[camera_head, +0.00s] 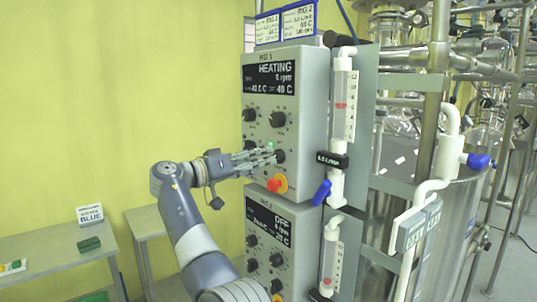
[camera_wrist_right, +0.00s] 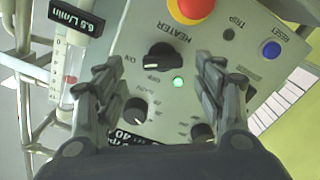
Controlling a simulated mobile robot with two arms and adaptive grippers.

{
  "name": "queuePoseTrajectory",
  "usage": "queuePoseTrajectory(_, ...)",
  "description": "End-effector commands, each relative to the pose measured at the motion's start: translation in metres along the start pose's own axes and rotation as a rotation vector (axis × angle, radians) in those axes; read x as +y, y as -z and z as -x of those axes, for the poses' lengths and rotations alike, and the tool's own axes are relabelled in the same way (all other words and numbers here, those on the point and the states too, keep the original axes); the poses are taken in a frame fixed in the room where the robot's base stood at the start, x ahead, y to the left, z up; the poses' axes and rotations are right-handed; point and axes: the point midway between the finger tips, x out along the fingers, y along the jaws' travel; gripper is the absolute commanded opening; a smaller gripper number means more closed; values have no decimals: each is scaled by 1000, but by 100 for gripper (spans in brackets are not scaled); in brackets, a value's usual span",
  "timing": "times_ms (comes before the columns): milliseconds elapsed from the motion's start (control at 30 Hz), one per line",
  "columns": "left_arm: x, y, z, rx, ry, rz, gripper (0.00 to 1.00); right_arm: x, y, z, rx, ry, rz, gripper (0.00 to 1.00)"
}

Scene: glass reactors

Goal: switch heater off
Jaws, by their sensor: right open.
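The rig 1 control box (camera_head: 312,95) stands in the middle of the head view. Its display (camera_head: 270,78) reads HEATING, with 40 C at the lower right. The black heater knob (camera_wrist_right: 160,57) is in the upper middle of the right wrist view, beside ON and OFF labels. A green lamp (camera_wrist_right: 179,83) next to it is lit. My right gripper (camera_head: 272,156) is open, with its fingertips close to the panel. In the right wrist view its fingers (camera_wrist_right: 158,78) lie on either side of the knob; contact is not clear. My left gripper is not in view.
A red emergency button (camera_wrist_right: 192,8) on yellow and a blue reset button (camera_wrist_right: 271,49) are near the knob. The rig 2 box (camera_head: 283,235) is below, its display reading OFF. A flow meter with a blue valve (camera_head: 322,192) stands to the right.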

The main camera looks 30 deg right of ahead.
Motion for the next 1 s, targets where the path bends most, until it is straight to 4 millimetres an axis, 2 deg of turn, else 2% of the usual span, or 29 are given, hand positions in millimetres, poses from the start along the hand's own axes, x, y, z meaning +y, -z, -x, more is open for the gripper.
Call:
queuePoseTrajectory(100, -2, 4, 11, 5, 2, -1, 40, 1, 2, -22, -1, 0, 2, 63)
queuePoseTrajectory(300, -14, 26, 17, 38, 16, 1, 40, 0, 1, -42, -1, 2, 2, 63)
queuePoseTrajectory(433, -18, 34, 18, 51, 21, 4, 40, -1, 0, -46, 0, 2, 2, 63)
queuePoseTrajectory(633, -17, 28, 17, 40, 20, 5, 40, -1, -1, -46, 1, 2, 2, 63)
queuePoseTrajectory(667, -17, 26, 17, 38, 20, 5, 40, -1, -1, -46, 1, 2, 2, 61)
queuePoseTrajectory(833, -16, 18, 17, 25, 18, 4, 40, -1, 0, -46, 1, 3, 1, 22)
queuePoseTrajectory(867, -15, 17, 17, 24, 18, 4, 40, -1, 0, -46, 1, 3, 2, 19)
queuePoseTrajectory(1000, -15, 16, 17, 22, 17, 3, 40, -1, 0, -46, 1, 3, 2, 19)
